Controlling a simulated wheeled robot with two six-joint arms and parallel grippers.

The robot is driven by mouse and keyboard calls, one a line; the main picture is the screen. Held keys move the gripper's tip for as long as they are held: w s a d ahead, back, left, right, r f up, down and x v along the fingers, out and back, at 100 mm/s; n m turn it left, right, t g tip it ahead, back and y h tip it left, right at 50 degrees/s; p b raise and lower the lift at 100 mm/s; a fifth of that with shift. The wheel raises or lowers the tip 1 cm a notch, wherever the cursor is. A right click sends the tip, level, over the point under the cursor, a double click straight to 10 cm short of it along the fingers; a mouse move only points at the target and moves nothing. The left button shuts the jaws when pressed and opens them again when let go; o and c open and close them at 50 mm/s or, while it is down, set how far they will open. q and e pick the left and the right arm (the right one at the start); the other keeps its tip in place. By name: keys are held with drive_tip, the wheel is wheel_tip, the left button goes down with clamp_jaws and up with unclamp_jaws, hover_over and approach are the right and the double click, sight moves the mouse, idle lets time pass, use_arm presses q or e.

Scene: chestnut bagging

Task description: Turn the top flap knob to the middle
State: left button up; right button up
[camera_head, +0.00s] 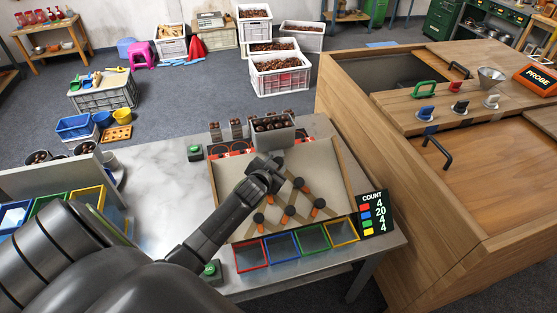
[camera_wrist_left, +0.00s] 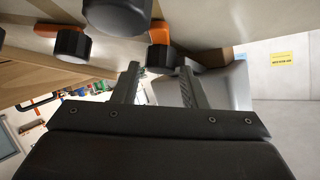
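The sorting board (camera_head: 225,195) lies tilted on the metal table, with several orange flaps and black knobs. Knobs show at the middle right (camera_head: 298,183) and lower left (camera_head: 258,218). My left gripper (camera_head: 275,163) is over the upper part of the board and hides what lies under it, so I cannot see the top flap in the head view. In the left wrist view my left gripper (camera_wrist_left: 160,68) is open, its two fingers apart. A black knob (camera_wrist_left: 160,56) with an orange flap (camera_wrist_left: 159,33) sits between the fingertips; contact cannot be told. My right gripper is not in view.
A hopper of chestnuts (camera_head: 272,123) stands at the board's top. Red, blue, green and yellow bins (camera_head: 283,246) line its lower edge, beside a count display (camera_head: 373,212). A wooden cabinet (camera_head: 400,190) stands at right. The table left of the board (camera_head: 155,195) is mostly clear.

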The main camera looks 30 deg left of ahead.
sight(279, 163)
use_arm(q)
drive_tip(key=shift+w+a+f, duration=0.15)
drive_tip(key=shift+w+f, duration=0.05)
drive_tip(key=shift+w, duration=0.35)
drive_tip(key=shift+w+a+f, duration=0.1)
drive_tip(key=shift+w+f, duration=0.1)
drive_tip(key=shift+w, duration=0.35)
drive_tip(key=shift+w+f, duration=0.15)
drive_tip(key=shift+w, duration=0.15)
drive_tip(key=c, duration=0.7)
drive_tip(key=shift+f+b, duration=0.15)
drive_tip(key=shift+b, duration=0.35)
drive_tip(key=n+y+b, duration=0.2)
drive_tip(key=n+b, duration=0.1)
drive_tip(key=b, duration=0.3)
drive_tip(key=n+g+y+b, duration=0.1)
drive_tip(key=n+y+b, duration=0.2)
drive_tip(key=b, duration=0.3)
drive_tip(key=shift+f+n+y, duration=0.15)
drive_tip(key=shift+n+y, duration=0.15)
drive_tip(key=shift+n, duration=0.4)
drive_tip(key=shift+r+n+g+y+b, duration=0.25)
drive_tip(key=shift+n+g+y+b, duration=0.4)
drive_tip(key=shift+n+b, duration=0.6)
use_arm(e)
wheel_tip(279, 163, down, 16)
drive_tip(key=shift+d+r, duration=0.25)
